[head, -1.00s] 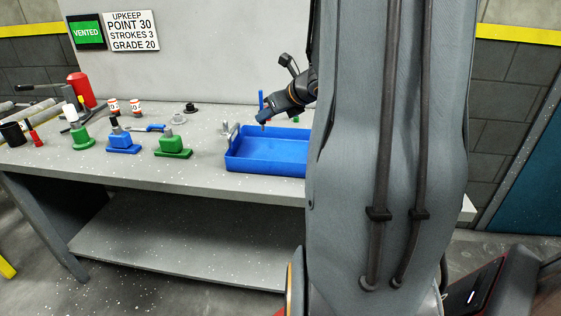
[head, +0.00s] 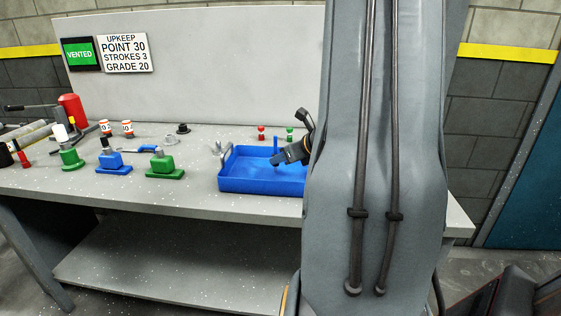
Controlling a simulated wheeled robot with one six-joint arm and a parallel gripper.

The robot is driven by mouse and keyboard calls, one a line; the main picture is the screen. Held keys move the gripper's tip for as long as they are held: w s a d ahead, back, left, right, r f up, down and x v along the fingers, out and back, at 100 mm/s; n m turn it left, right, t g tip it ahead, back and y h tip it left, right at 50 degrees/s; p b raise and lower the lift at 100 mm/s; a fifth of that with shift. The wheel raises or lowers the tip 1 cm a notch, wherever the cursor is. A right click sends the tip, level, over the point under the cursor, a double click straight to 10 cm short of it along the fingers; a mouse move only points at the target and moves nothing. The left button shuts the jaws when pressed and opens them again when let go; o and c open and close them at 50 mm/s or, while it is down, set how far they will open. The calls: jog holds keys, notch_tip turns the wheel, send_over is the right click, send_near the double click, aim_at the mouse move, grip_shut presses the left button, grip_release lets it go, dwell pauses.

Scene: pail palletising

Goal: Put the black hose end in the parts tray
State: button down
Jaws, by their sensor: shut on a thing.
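The blue parts tray (head: 240,187) stands on the grey bench, its right end hidden behind my arm. My gripper (head: 275,158) is over the inside of the tray, towards its back. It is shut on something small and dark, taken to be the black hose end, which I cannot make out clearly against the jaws. A thin blue upright shows beside the jaws. I cannot tell whether the held piece touches the tray floor.
Left of the tray stand a green block (head: 165,172), a blue block (head: 113,168) and another green block (head: 71,160). A black ring-shaped part (head: 183,128) lies behind them. Red (head: 261,133) and green (head: 290,134) small parts stand behind the tray. A back panel rises behind the bench.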

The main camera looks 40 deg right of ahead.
jog(key=shift+f, duration=0.3)
jog(key=shift+f, duration=0.25)
jog(key=c, duration=1.7)
grip_release()
jog(key=shift+r, duration=0.1)
jog(key=shift+o, duration=0.2)
jog(key=shift+r, duration=0.1)
jog(key=shift+s+r, duration=0.25)
jog(key=v, duration=1.1)
jog(key=shift+s, duration=0.2)
